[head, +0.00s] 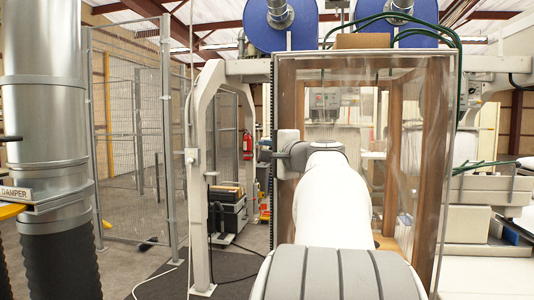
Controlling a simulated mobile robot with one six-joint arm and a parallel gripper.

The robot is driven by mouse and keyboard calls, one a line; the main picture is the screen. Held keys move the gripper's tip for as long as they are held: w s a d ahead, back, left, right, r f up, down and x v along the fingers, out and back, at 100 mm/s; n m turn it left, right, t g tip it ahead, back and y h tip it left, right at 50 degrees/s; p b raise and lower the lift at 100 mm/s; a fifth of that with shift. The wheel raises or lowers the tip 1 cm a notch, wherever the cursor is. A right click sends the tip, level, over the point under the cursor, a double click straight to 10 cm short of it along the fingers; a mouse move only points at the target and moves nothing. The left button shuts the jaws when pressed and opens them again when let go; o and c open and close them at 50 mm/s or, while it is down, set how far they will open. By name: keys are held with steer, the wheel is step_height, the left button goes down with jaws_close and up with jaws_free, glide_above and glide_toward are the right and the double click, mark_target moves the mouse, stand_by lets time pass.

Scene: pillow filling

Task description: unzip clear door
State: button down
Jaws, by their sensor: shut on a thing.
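The clear door (400,95) is a see-through sheet hanging over the front of a brown-framed enclosure, in the middle of the head view. A dark vertical zip strip (272,90) runs down its left edge. My gripper (283,160) is at this left edge, about halfway up, at the zip. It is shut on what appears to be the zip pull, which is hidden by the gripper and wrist. My white arm covers the lower middle of the door.
A white post frame (198,180) stands left of the enclosure. A silver duct (45,110) with a damper label and a mesh fence (125,130) are further left. Grey bench equipment (490,190) is close on the right. Blue reels (280,22) are above.

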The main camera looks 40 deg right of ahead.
steer(key=c, duration=1.3)
jaws_free()
steer(key=shift+s, duration=0.1)
steer(key=shift+s+a+b, duration=0.15)
steer(key=shift+s+b, duration=0.05)
steer(key=shift+s, duration=1.75)
steer(key=shift+s+a+b, duration=0.1)
steer(key=shift+s+b, duration=0.1)
steer(key=shift+s, duration=1.7)
steer(key=shift+c, duration=0.3)
